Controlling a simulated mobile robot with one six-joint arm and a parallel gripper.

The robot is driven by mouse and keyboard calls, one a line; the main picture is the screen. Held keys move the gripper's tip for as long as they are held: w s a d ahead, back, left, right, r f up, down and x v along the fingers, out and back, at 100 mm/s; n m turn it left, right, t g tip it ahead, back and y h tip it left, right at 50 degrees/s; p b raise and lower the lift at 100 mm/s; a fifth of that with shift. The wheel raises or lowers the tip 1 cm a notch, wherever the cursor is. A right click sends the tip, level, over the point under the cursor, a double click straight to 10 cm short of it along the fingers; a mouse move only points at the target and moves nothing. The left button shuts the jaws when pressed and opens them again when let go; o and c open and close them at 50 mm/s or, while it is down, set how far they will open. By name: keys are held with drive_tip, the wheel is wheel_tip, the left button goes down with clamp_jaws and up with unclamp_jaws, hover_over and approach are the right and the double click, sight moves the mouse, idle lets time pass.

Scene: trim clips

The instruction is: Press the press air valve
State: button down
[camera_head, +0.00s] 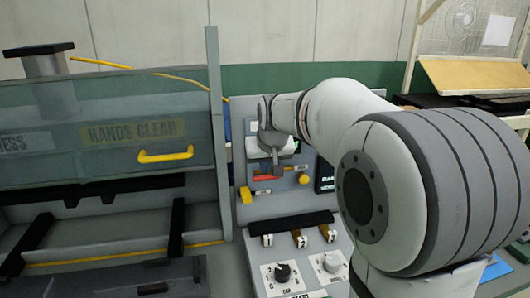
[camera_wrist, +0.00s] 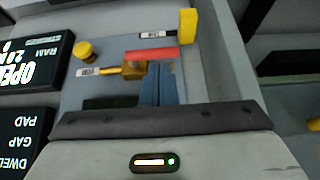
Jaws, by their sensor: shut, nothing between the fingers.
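A brass valve body (camera_wrist: 135,71) with a red bar handle (camera_wrist: 152,54) sits on the grey panel, and I take it for the press air valve. The red handle also shows in the head view (camera_head: 267,178), lying roughly level just below my gripper. My gripper (camera_wrist: 160,66) is shut and empty. In the wrist view its blue-grey fingers end at the red bar and overlap the right side of the brass body. I cannot tell whether they touch it. In the head view the gripper hides part of the panel.
A yellow block (camera_head: 245,195) and a yellow knob (camera_head: 303,179) flank the valve. Displays stand beside it, one reading OPEN (camera_wrist: 30,66). Below are switches and a black dial (camera_head: 283,272). At left is a press guard with a yellow handle (camera_head: 166,155) and a grey post (camera_head: 216,130).

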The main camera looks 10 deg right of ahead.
sight(262, 177)
drive_tip(key=shift+p+x, duration=0.3)
drive_tip(key=shift+x, duration=1.85)
drive_tip(key=shift+w, duration=0.15)
